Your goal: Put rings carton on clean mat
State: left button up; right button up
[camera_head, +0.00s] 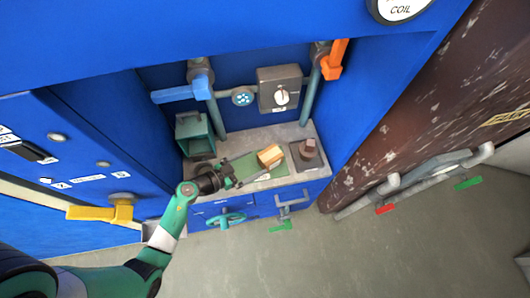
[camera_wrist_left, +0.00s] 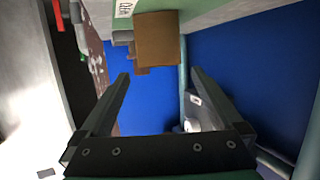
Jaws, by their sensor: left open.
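The rings carton (camera_head: 270,156), a small tan box, sits on the green clean mat (camera_head: 243,166) on the bench ledge. In the left wrist view the carton (camera_wrist_left: 158,40) appears upside down against the green mat (camera_wrist_left: 215,10), near the white label (camera_wrist_left: 124,8). My left gripper (camera_head: 231,177) is at the left part of the mat, beside the carton and apart from it. In the left wrist view its fingers (camera_wrist_left: 160,75) are spread and empty, with the carton beyond the tips. My right gripper is in neither view.
A brown block (camera_head: 308,148) stands on a dark square plate right of the mat. A green open box (camera_head: 194,134) stands at the left. Blue (camera_head: 180,93) and orange (camera_head: 334,60) valve handles and a grey switch box (camera_head: 280,90) are at the back wall. Handles project below the ledge.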

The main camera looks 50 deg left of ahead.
pick_arm(q)
jog(key=p+v, duration=0.1)
jog(key=v, duration=0.3)
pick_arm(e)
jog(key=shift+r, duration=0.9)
